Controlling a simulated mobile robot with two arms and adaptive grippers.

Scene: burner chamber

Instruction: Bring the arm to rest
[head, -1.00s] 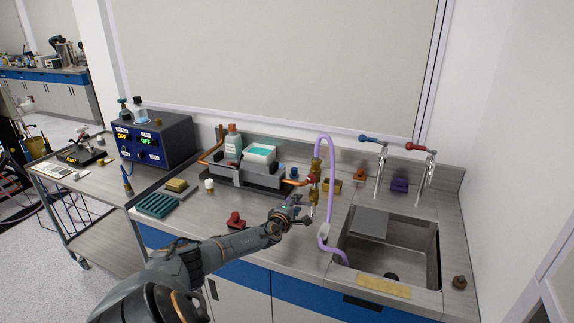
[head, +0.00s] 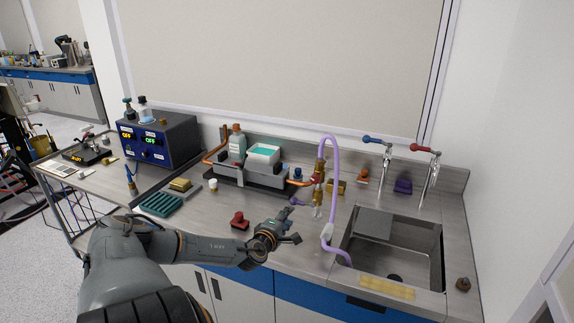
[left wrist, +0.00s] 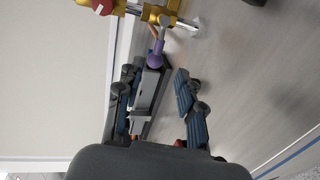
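My left arm comes in from the lower left in the head view. Its gripper (head: 288,226) is above the front part of the counter, left of the sink, with nothing held. In the left wrist view its two dark fingers (left wrist: 157,80) stand apart, with a grey tray and a purple knob showing beyond the gap. A brass fitting (head: 317,186) with a purple hose (head: 326,142) stands beyond the gripper, apart from it. My right gripper is not in view.
The sink (head: 395,252) is to the right, with two taps behind it. A small red object (head: 239,221) lies left of my gripper. A grey tray (head: 233,180) with a bottle and white box stands behind. A blue power box (head: 158,140) is at the left.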

